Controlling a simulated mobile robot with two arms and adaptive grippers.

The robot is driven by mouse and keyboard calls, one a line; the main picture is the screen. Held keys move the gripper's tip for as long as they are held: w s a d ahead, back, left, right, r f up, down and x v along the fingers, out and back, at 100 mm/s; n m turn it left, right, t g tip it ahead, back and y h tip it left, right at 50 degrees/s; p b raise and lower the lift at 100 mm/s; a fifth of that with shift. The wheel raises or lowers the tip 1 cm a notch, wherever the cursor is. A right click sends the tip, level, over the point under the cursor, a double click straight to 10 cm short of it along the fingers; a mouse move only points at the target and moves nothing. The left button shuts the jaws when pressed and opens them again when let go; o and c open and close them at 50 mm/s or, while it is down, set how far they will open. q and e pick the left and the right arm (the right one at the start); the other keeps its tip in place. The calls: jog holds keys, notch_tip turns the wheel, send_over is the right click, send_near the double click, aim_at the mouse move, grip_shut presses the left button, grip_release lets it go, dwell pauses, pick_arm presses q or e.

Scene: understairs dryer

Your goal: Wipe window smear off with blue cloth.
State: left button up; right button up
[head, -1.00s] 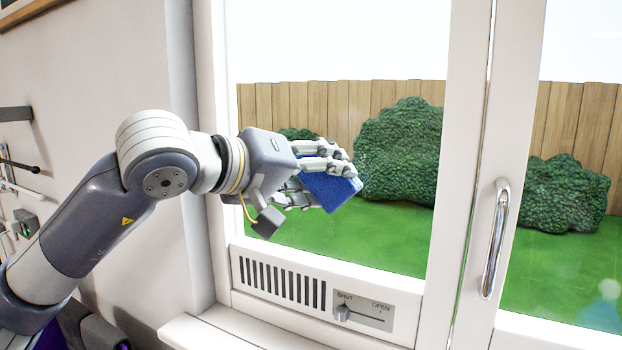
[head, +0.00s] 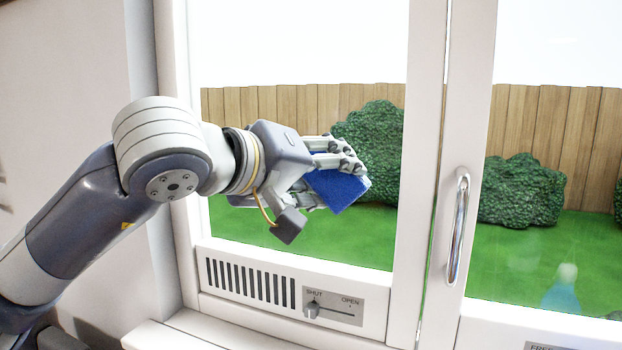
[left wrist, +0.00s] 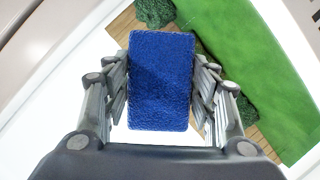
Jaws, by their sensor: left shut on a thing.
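My left gripper (head: 338,178) is shut on the blue cloth (head: 338,189), a folded pad, in front of the left window pane (head: 300,235). In the left wrist view the cloth (left wrist: 160,80) sits between the two fingers, with its broad face showing. I cannot tell whether the cloth touches the glass. A faint pale mark (head: 568,272) with a bluish patch below it shows on the right pane at the lower right; I cannot tell if it is the smear or a reflection. My right gripper is not in view.
A white frame post with a chrome handle (head: 458,226) stands between the panes. Below the left pane is a vent (head: 250,283) with a slider (head: 313,309) marked SHUT and OPEN, at the SHUT end. A white sill (head: 230,335) runs below.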

pick_arm(q)
jog(key=shift+s+d, duration=0.25)
jog(key=shift+d, duration=0.35)
jog(key=shift+w+a+b, duration=0.3)
jog(key=shift+a+b, duration=0.1)
jog(key=shift+a, duration=0.25)
jog(key=w+a, duration=0.3)
jog(key=a, duration=0.5)
jog(key=w+a+p, duration=0.1)
jog(key=w+a, duration=0.2)
jog(key=a, duration=0.5)
jog(key=shift+a, duration=0.4)
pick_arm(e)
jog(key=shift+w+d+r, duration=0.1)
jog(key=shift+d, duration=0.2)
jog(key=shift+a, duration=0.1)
